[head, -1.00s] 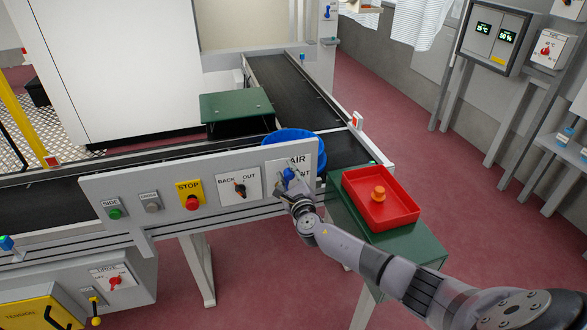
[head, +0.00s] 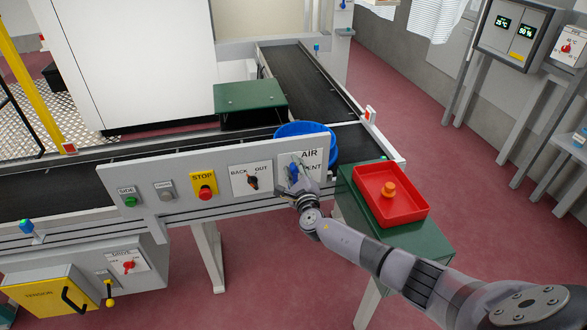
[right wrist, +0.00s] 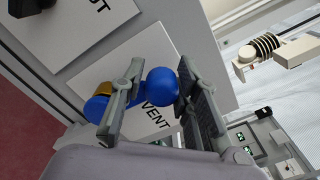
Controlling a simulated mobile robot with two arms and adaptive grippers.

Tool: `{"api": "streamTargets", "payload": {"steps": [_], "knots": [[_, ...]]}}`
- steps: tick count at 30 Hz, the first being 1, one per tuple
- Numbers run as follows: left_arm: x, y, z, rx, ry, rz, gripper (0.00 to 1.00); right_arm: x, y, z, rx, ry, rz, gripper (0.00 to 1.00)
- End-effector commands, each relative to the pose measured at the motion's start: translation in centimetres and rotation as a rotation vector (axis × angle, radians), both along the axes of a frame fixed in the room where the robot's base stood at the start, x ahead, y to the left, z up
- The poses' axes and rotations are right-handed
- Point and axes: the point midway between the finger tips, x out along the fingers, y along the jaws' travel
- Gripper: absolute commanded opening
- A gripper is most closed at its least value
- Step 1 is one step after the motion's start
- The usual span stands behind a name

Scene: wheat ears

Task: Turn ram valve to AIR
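The ram valve is a blue lever (head: 293,172) on a white plate marked AIR above and VENT below, at the right end of the grey control panel (head: 150,183). The lever's stem passes behind the left finger to a blue hub with a yellow-brown band (right wrist: 97,106). My right gripper (head: 294,194) appears shut on the knob; contact on the far side is hidden. My left gripper is not in view.
Left of the valve are a BACK/OUT switch (head: 252,182) and a red STOP button (head: 206,192). A blue round container (head: 321,131) stands behind the panel. A red tray (head: 408,211) with an orange piece sits on a green table right of my arm.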

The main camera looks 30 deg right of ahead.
Motion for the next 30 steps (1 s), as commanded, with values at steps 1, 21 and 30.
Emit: {"api": "streamTargets", "payload": {"steps": [1,21,30], "knots": [[0.0,0.0,0.0,0.0,0.0,0.0,0.46,-0.1,-0.3,-0.3,-0.004,0.005,-0.006,0.32],[-0.1,0.2,0.0,0.002,0.002,0.0,0.46,-1.0,0.2,-0.1,0.0,0.001,0.001,0.46],[0.0,0.1,0.0,0.001,0.0,0.0,0.46,-6.0,1.3,-0.2,0.002,0.003,0.0,0.46]]}}
